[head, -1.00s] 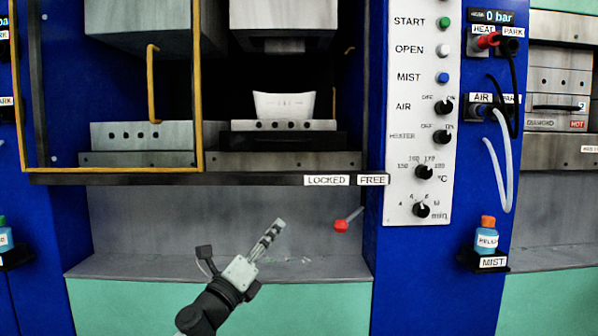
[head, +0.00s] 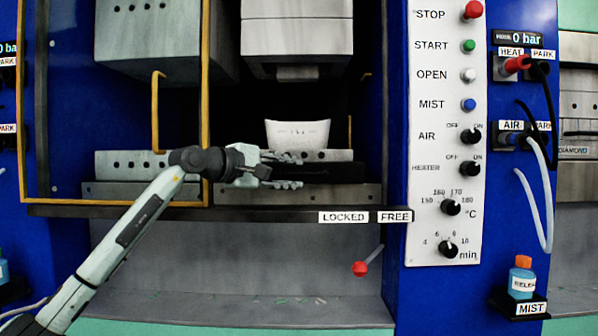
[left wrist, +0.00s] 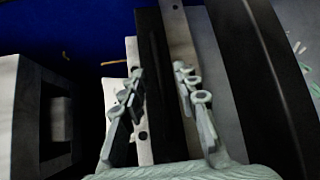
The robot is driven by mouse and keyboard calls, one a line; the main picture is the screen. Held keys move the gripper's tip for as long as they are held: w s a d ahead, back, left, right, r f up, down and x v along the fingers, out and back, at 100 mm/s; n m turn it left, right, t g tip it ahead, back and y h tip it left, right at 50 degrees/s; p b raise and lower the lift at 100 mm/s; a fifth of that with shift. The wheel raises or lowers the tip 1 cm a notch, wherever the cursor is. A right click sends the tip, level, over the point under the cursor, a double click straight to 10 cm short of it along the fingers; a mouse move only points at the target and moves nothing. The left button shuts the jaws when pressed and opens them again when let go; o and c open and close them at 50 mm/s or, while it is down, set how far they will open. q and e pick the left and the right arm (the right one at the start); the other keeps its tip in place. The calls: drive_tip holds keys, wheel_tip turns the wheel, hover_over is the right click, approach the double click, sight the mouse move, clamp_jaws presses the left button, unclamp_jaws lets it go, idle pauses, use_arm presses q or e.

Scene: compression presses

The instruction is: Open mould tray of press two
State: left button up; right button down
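The press in the middle of the head view has a grey lower mould block with holes (head: 343,155) and a dark slab (head: 335,171) under it. A white curved piece (head: 298,133) stands at the block. No press number is readable here. My left gripper (head: 292,171) is open and empty, its fingers pointing right in front of the block and slab. In the left wrist view, the open fingers (left wrist: 159,72) lie over the block's holed strip (left wrist: 140,132) and the dark slab (left wrist: 158,95); contact cannot be told. My right gripper is not in view.
The upper mould block (head: 297,38) hangs above. A yellow-framed guard (head: 206,100) stands on the left. A front rail (head: 250,214) carries LOCKED and FREE labels. A red-knobbed lever (head: 360,268) is below it. A control panel (head: 445,130) is at the right.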

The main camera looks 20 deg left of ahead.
use_arm(q)
drive_tip(key=shift+x, duration=1.4)
clamp_jaws()
